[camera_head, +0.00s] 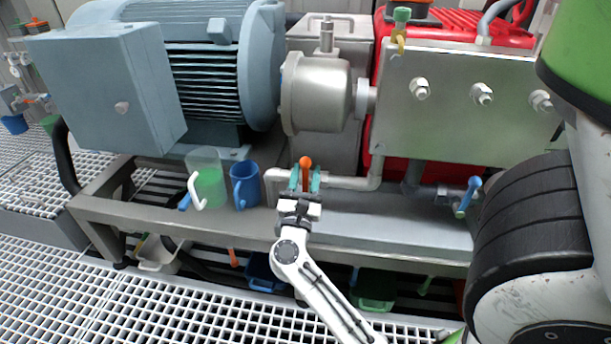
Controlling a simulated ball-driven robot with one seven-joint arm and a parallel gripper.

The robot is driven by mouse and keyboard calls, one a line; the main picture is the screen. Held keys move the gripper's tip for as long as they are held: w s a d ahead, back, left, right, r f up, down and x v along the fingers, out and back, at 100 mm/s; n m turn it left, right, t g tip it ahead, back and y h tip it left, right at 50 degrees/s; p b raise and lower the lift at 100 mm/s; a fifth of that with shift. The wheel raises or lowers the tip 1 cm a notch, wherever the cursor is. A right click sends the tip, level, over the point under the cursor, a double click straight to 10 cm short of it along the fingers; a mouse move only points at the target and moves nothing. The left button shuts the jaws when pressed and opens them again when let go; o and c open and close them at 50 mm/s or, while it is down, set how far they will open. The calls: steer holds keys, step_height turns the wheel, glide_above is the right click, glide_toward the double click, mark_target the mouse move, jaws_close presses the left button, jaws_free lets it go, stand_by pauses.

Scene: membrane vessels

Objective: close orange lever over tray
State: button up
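An orange lever (306,162) stands upright on the pipe above the frame's ledge, in the middle of the head view. My gripper (305,181) is right at it, with one teal finger on each side of the lever. The fingers look apart; I cannot tell whether either touches the lever. The lever's lower part is hidden by my gripper. A second orange lever (233,258) hangs low under the frame. A blue tray (262,283) lies on the floor below, partly hidden by the frame and my arm.
A clear green-tinted jug (207,180) and a blue mug (245,186) stand on the ledge left of my gripper. A white tray (158,256) and a green tray (374,304) sit under the frame. A blue lever (469,193) is at the right.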

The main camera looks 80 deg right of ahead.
steer(key=p+v, duration=0.1)
steer(key=v, duration=0.9)
steer(key=shift+a+f+p, duration=0.15)
steer(key=shift+a+p, duration=0.2)
steer(key=shift+a, duration=0.05)
